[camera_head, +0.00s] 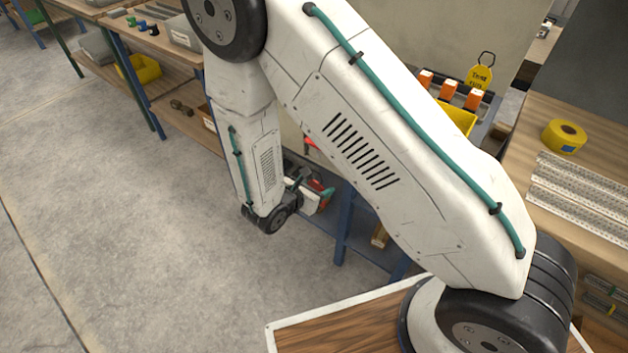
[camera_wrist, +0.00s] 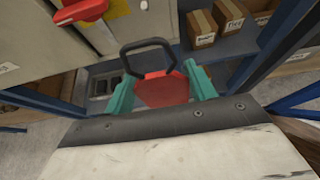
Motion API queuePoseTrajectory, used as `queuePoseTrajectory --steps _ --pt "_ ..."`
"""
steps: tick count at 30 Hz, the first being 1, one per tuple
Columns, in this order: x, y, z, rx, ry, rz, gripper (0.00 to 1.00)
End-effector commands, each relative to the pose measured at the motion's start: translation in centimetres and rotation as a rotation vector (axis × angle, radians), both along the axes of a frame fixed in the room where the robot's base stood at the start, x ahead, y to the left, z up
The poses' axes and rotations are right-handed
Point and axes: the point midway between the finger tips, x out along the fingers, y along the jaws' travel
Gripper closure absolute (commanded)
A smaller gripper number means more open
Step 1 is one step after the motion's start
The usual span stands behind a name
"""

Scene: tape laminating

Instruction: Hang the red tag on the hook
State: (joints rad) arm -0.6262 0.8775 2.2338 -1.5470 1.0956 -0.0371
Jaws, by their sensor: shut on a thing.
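The red tag (camera_wrist: 165,92) with a black loop is between the teal fingers of my gripper (camera_wrist: 160,76) in the wrist view. The fingers are shut on its sides, and the loop points away from the wrist. In the head view my gripper (camera_head: 325,191) is small and partly hidden behind my arm. I cannot make out a hook clearly in either view.
A grey cabinet with a red handle (camera_wrist: 80,10) on a yellow plate stands ahead left in the wrist view. Cardboard boxes (camera_wrist: 202,28) sit on a blue shelf to the right. A yellow tag (camera_head: 479,77) and benches show in the head view. The left floor is clear.

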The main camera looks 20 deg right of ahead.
Motion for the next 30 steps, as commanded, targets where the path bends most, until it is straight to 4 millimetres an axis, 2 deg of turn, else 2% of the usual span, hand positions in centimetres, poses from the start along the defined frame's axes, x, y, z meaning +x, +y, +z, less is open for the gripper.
queuePoseTrajectory --steps 30 --pt "3.3 -4.3 -0.5 -0.001 -0.002 0.006 0.7"
